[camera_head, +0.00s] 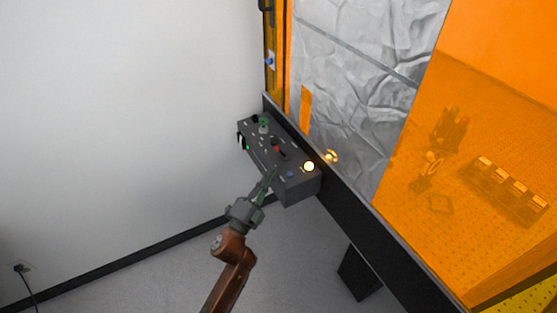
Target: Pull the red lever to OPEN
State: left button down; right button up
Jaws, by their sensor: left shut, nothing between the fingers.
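A dark grey control box (291,187) is mounted low beside the orange window. A small red part (277,149), which looks like the red lever, is on its top panel near the middle, beside a black part. Its labels are too small to read, so I cannot tell its position. My left gripper (270,175) is shut and empty. Its fingertips are at the near side of the box, below the red part in the picture. I cannot tell whether they touch the box. My right gripper is out of view.
The panel also has a green knob (264,125), a lit yellow-white button (309,166) and a blue button (290,174). A black frame beam (350,207) runs along the box's right side. A pale wall (130,110) is at left. Open floor lies below.

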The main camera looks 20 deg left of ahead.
pick_arm(q)
jog(key=v, duration=0.4)
jog(key=shift+w, duration=0.1)
dwell(0.3)
